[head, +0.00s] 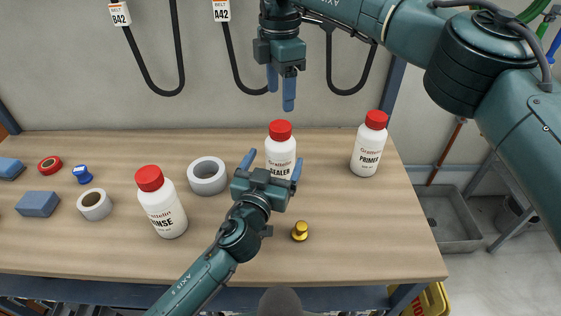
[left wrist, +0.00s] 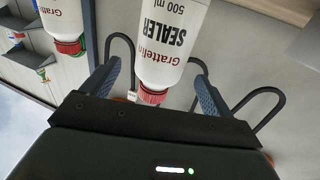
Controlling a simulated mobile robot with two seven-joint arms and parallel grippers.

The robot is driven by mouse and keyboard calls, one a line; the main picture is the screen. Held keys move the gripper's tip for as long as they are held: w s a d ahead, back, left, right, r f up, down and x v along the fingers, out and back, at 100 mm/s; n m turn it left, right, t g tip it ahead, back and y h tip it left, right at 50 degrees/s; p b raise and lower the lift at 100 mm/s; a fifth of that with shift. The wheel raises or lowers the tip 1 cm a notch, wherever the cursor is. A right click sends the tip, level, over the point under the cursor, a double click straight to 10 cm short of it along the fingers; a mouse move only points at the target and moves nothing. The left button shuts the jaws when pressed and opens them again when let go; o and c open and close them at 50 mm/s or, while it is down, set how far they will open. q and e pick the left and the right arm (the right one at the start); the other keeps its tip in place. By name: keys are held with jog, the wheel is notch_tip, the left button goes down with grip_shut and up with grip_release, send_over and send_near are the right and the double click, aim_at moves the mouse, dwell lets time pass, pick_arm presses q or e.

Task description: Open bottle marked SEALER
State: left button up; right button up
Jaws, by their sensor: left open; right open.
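The SEALER bottle (head: 281,151) is white with a red cap and stands upright on the wooden table, its cap on. My left gripper (head: 272,162) is open, with one blue finger on each side of the bottle's body in the head view. The left wrist view shows the SEALER bottle (left wrist: 170,40) between the open fingers (left wrist: 158,85), its label upside down. I cannot tell whether the fingers touch it. My right gripper (head: 281,92) is open and empty, pointing down above the red cap.
The RINSE bottle (head: 162,205) stands left and the PRIMER bottle (head: 369,145) right. A tape roll (head: 207,176) sits left of my left gripper, and a brass knob-like piece (head: 300,231) lies right of it. Belts hang on the wall behind. The table's right front is clear.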

aim_at(281, 125)
pick_arm(q)
jog(key=x, duration=0.7)
jog(key=shift+s, duration=0.1)
jog(key=shift+c, duration=0.5)
jog(key=c, duration=1.5)
jog(key=shift+c, duration=0.7)
grip_shut()
pick_arm(e)
jog(key=shift+m, duration=1.2)
jog(key=m, duration=0.6)
jog(key=shift+m, duration=0.3)
jog(key=shift+f, duration=4.05)
